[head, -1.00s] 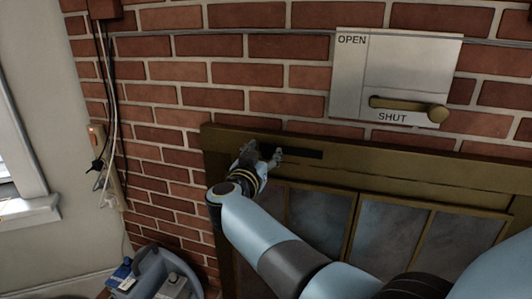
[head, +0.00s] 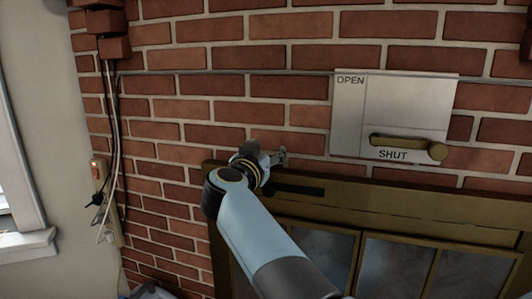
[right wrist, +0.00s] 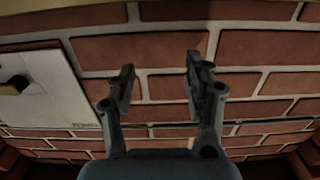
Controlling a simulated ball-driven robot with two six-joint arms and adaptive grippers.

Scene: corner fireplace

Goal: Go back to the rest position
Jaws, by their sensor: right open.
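My right gripper (head: 272,158) is in front of the brick wall, just above the top left part of the brass fireplace frame (head: 400,203). In the right wrist view its two fingers (right wrist: 160,80) are apart, with nothing between them and bricks behind. My right arm comes in from the bottom of the head view. The metal plate (head: 405,105) marked OPEN and SHUT is on the wall to the right of the gripper, apart from it. Its brass handle (head: 405,146) lies level beside the word SHUT. My left gripper is not in view.
Glass fireplace doors (head: 390,268) are below the frame. A dark slot (head: 300,190) is in the frame near the gripper. At the left, cables and an outlet with a lit switch (head: 98,172) run down the wall beside a window sill (head: 28,243).

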